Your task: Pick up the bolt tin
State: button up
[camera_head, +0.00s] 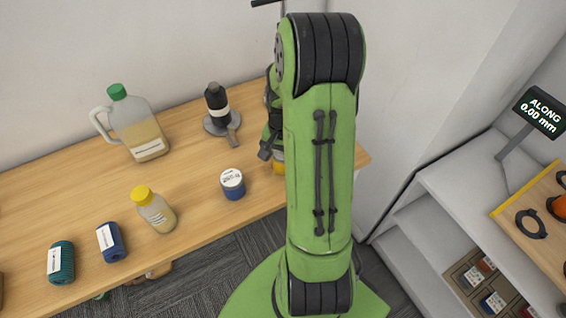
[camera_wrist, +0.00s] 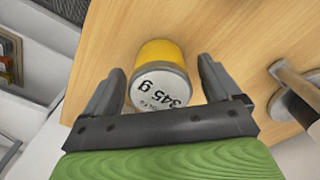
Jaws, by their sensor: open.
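A yellow tin (camera_wrist: 161,52) with a pale lid marked "345 g" stands on the wooden table in the wrist view. My gripper (camera_wrist: 160,66) is open, with one finger on each side of this tin and small gaps showing. In the head view, only a small yellow part of the tin (camera_head: 279,168) shows; my arm hides the rest. A second tin, blue with a white labelled lid (camera_head: 233,183), stands to its left near the front edge. No readable word tells which is the bolt tin.
White shelves (camera_head: 440,190) stand at right.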

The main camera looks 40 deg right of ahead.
jog(key=shift+f, duration=0.95)
jog(key=shift+r, duration=0.1)
jog(key=shift+c, duration=0.2)
jog(key=c, duration=1.4)
